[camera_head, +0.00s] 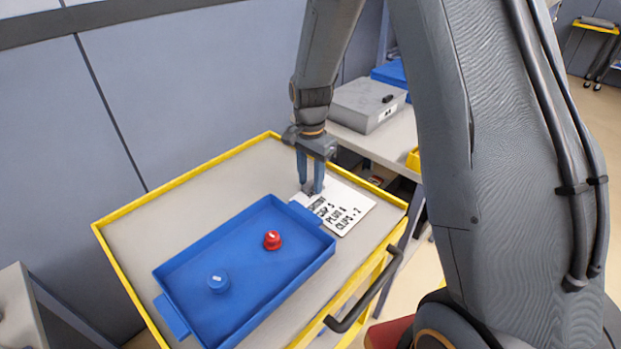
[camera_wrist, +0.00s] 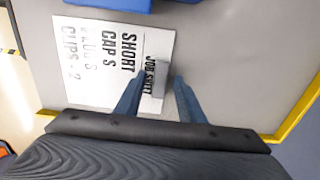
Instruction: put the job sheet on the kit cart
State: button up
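The job sheet (camera_head: 345,208) is a white printed card lying on the grey top of the yellow-rimmed kit cart (camera_head: 165,215), beside the blue tray. In the wrist view the job sheet (camera_wrist: 100,62) carries a small grey raised tab (camera_wrist: 154,80) at its "JOB SHEET" end. My gripper (camera_head: 311,190) is low over that end of the sheet, pointing down. In the wrist view my gripper (camera_wrist: 160,84) has its two fingers apart, one on each side of the tab. A gap shows at the right finger; contact at the left one is unclear.
A blue tray (camera_head: 192,265) on the cart holds a red cap (camera_head: 272,240) and a blue cap (camera_head: 218,282). The cart's black handle (camera_head: 365,300) is at its front. A bench with a grey box (camera_head: 365,105) stands behind. The cart top's left part is clear.

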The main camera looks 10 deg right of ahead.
notch_tip(320, 180, up, 12)
jog(key=b, duration=0.3)
jog(key=s+d+f+n, duration=0.2)
jog(key=s+n, duration=0.3)
jog(key=s, duration=0.5)
jog(key=s+d+f+n, duration=0.1)
jog(key=s+f+n, duration=0.3)
jog(key=s, duration=0.6)
jog(key=shift+d+n+t, duration=0.35)
jog(key=shift+n+t, duration=0.05)
jog(key=shift+n, duration=0.7)
